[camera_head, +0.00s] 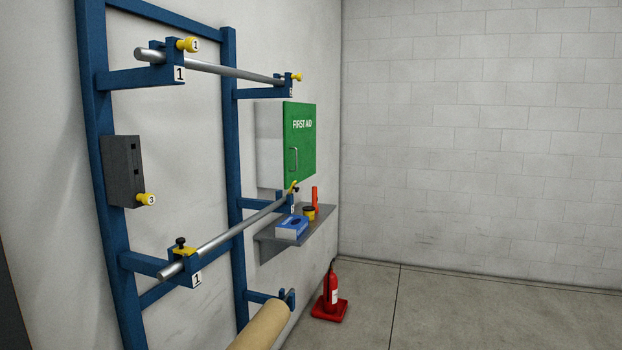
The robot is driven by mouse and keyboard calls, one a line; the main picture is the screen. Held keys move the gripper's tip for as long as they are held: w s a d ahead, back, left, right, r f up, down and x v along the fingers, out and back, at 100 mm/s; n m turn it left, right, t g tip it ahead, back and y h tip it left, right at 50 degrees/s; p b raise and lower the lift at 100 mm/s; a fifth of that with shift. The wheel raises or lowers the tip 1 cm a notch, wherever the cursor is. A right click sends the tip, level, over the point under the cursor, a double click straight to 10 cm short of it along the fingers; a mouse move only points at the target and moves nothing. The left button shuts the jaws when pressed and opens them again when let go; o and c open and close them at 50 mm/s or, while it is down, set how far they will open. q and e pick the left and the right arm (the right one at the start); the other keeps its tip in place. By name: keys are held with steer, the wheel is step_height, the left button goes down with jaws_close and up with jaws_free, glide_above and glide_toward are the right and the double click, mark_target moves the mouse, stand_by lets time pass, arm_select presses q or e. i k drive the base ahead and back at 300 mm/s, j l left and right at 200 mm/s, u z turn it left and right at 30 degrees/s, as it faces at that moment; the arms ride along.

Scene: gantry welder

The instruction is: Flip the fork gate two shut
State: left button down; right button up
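A blue rack (237,180) on the left wall holds two grey bars in forks. The lower bar (235,233) lies in a near fork labelled 1 (196,280) and a far fork (284,203) whose label is too small to read surely. The near fork's yellow gate (185,252) lies across the bar, with a black knob on top. The far fork's yellow gate (293,187) looks tilted up; its exact state is hard to tell. The upper bar (225,70) sits in two forks with yellow knobs (188,45). No gate is clearly marked two. Neither gripper is in view.
A grey box (122,170) with yellow knob 3 is on the near post. A green first aid cabinet (300,145) and a shelf (270,243) with small items are behind the rack. A tan roll (260,326) is below. A red extinguisher (332,290) stands on the floor; the right floor is clear.

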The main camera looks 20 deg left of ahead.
mark_target(297, 189)
steer(key=i+l, duration=0.15)
steer(key=i, duration=0.4)
steer(key=i+l, duration=0.2)
steer(key=i, duration=0.35)
steer(key=i+l, duration=0.15)
steer(key=i, duration=0.4)
steer(key=i+l, duration=0.2)
steer(key=i, duration=0.4)
steer(key=i+l, duration=0.15)
steer(key=i, duration=0.4)
steer(key=i+l, duration=0.2)
steer(key=i, duration=0.35)
steer(key=u, duration=1.7)
